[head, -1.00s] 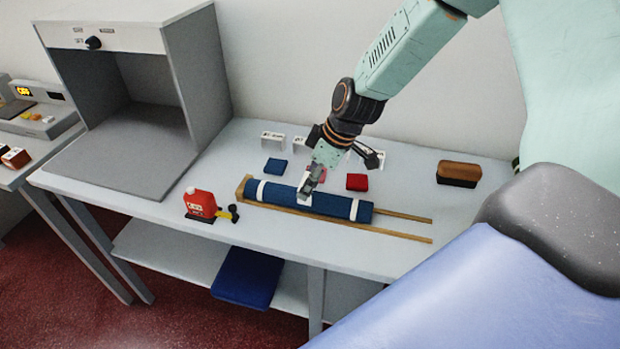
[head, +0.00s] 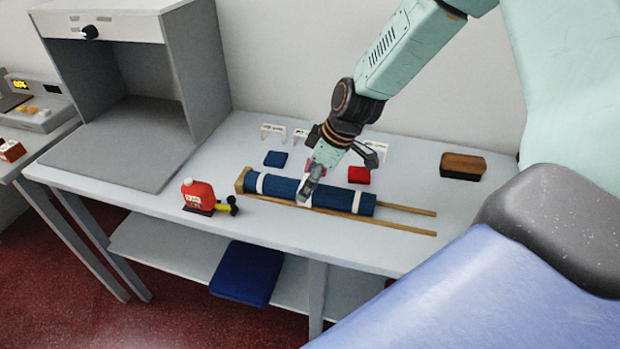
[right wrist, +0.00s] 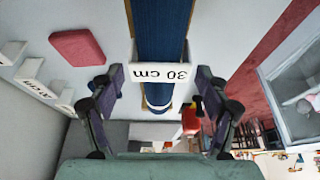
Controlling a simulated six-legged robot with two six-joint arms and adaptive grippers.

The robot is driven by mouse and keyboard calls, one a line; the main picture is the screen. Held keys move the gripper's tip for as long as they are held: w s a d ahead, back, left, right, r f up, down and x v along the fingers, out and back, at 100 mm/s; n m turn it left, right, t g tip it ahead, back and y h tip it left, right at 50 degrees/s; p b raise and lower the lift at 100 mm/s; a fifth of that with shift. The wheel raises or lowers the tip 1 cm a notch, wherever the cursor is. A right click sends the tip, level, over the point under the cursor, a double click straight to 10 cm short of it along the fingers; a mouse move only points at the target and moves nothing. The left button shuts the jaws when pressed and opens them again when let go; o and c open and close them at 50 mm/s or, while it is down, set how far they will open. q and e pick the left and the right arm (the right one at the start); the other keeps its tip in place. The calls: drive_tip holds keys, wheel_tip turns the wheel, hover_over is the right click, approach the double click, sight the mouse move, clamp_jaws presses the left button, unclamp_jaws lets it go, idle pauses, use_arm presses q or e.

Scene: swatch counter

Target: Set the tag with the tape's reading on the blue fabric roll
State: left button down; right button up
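The blue fabric roll (head: 325,197) lies on a wooden rack with white bands near its ends. A white tag reading "30 cm" (right wrist: 161,73) sits across the roll in the right wrist view. My right gripper (right wrist: 160,75) is over the roll, its two fingers open on either side of the tag with a small gap at each side. In the head view the right gripper (head: 311,188) hides part of the tag. The red tape measure (head: 199,194) stands left of the roll with a short yellow strip out; its reading is too small to read. My left gripper is not in view.
Other white tags (head: 273,132) stand behind the roll. A blue swatch (head: 275,158), a red swatch (head: 359,174) and a brown-topped block (head: 463,167) lie on the counter. A grey booth (head: 125,110) stands at left. The rack's wooden rails (head: 405,210) extend right.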

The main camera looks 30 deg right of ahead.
drive_tip(key=shift+o, duration=0.7)
drive_tip(key=shift+d, duration=0.1)
drive_tip(key=shift+r, duration=0.1)
drive_tip(key=v, duration=1.1)
drive_tip(key=shift+r, duration=0.35)
drive_tip(key=shift+s+d+f, duration=0.1)
drive_tip(key=shift+d, duration=0.05)
drive_tip(key=x, duration=0.9)
drive_tip(key=shift+s, duration=0.1)
drive_tip(key=shift+x, duration=1.35)
